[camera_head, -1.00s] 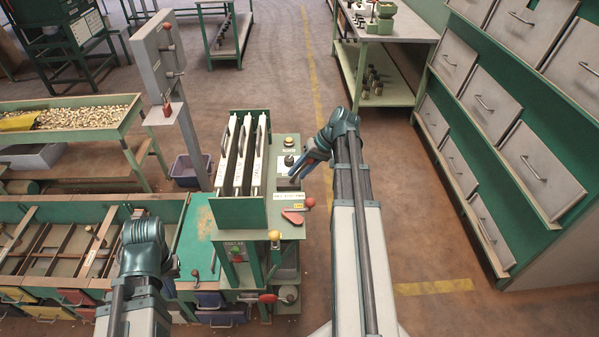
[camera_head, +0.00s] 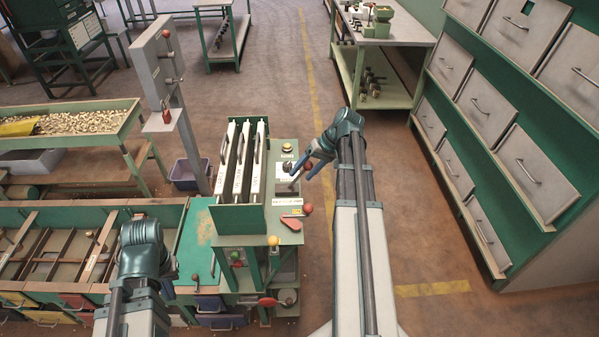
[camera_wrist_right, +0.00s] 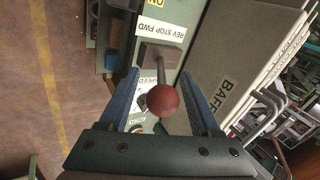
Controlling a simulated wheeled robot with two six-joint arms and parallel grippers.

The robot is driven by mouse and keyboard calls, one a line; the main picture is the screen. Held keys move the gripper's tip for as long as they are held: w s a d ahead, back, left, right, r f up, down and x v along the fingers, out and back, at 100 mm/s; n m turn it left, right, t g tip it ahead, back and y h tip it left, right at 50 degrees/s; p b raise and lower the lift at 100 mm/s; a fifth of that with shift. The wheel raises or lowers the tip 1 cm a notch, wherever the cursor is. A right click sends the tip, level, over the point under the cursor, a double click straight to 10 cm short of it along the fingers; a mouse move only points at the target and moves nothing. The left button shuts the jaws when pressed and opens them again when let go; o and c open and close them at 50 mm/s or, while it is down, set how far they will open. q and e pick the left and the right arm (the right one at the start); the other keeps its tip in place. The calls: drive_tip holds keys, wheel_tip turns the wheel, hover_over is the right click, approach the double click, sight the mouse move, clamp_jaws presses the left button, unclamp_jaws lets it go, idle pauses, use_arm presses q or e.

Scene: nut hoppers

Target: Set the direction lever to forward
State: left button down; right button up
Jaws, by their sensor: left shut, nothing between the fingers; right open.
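The direction lever has a dark red ball knob (camera_wrist_right: 163,100) on a thin rod rising from a grey block (camera_wrist_right: 160,57). A white REV STOP FWD label (camera_wrist_right: 160,33) lies beside the block. In the head view the knob (camera_head: 308,166) is at the machine's right side. My right gripper (camera_head: 314,170) is open there; in the right wrist view its blue fingers (camera_wrist_right: 163,92) stand on either side of the knob, apart from it. I cannot tell which label word the lever points at. My left gripper (camera_head: 172,270) is shut and empty, low on the left.
The machine carries white upright baffle plates (camera_head: 240,165) left of the lever. Another red-knobbed handle (camera_head: 308,209) and a yellow button (camera_head: 287,147) are close by. A sectioned bin (camera_head: 60,255) lies left. Open floor (camera_head: 420,220) lies right, before a drawer cabinet (camera_head: 520,160).

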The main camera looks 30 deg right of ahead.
drive_tip(key=p+v, duration=0.6)
drive_tip(key=v, duration=0.3)
drive_tip(key=shift+r+p, duration=0.15)
drive_tip(key=shift+p, duration=0.2)
use_arm(q)
wheel_tip(320, 180, up, 9)
drive_tip(key=p, duration=0.1)
use_arm(e)
drive_tip(key=shift+v, duration=0.85)
use_arm(q)
drive_tip(key=shift+r, duration=0.1)
use_arm(e)
drive_tip(key=shift+d, duration=0.1)
